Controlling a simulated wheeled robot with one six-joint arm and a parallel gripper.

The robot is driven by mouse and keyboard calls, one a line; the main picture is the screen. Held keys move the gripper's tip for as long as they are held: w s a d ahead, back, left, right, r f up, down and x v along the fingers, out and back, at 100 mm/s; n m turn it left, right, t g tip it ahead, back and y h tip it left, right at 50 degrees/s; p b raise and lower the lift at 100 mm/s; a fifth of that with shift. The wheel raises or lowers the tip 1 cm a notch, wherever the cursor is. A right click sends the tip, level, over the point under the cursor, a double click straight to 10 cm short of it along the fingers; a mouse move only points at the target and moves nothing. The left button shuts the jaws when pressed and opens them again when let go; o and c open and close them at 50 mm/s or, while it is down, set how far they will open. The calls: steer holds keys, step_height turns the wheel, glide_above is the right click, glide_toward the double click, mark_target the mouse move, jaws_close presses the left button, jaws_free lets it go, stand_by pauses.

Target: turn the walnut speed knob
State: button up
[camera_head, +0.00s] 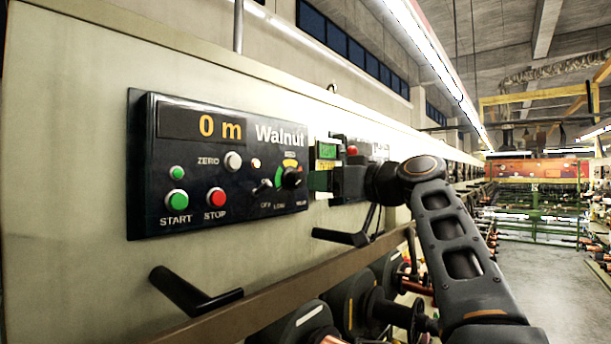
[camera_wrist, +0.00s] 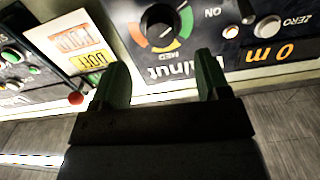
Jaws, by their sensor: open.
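The speed knob (camera_head: 291,178) is a small dark knob on the black panel labelled Walnut (camera_head: 250,213), at its right end, with a green, yellow and red arc beside it. In the wrist view, which shows the panel upside down, the knob (camera_wrist: 160,24) is a black disc with a white mark, ringed by the coloured arc.
The same panel carries a 0 m display (camera_head: 205,125), a ZERO button (camera_head: 233,161), a green START button (camera_head: 176,199), a red STOP button (camera_head: 216,197) and a toggle switch (camera_head: 262,186). Black handles (camera_head: 190,292) stick out below. Another panel (camera_wrist: 35,72) sits alongside.

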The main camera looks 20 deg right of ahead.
mark_target(300, 180)
steer(key=shift+p+x, duration=1)
steer(key=shift+x, duration=2.15)
steer(key=shift+c, duration=0.4)
steer(key=c, duration=0.8)
steer(key=shift+c, duration=0.2)
steer(key=shift+m, duration=0.3)
steer(key=m, duration=0.3)
steer(key=shift+r, duration=0.1)
steer(key=shift+s+m+p, duration=0.1)
steer(key=shift+m+p, duration=0.4)
steer(key=shift+m, duration=1.5)
